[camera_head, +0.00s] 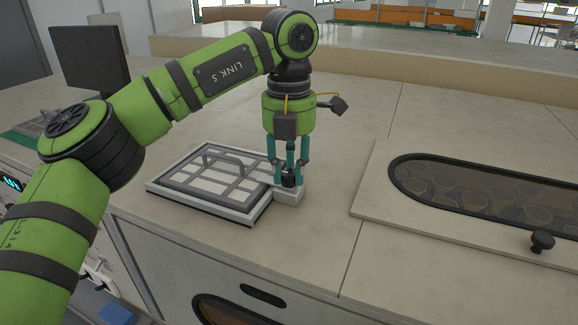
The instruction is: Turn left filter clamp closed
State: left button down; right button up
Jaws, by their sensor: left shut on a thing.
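The filter (215,184) is a pale framed grid with a grey handle, lying on the counter left of centre. The left filter clamp (288,184) is a small black knob on a light grey block at the filter's right edge. My left gripper (288,176) points straight down over it, its teal fingers shut on the clamp's knob. The fingers hide part of the knob, so I cannot tell exactly how far it is turned. My right gripper is not in view.
A raised panel with a dark oval window (490,192) and a black knob (542,241) lies to the right. A black screen (90,60) stands at the back left. The counter (365,120) between the filter and the panel is clear.

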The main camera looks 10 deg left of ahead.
aim_at(289, 173)
pick_arm(q)
jog(key=shift+f, duration=0.1)
jog(key=c, duration=1)
grip_release()
jog(key=shift+r, duration=0.2)
notch_tip(289, 173, up, 12)
jog(key=shift+f, duration=0.1)
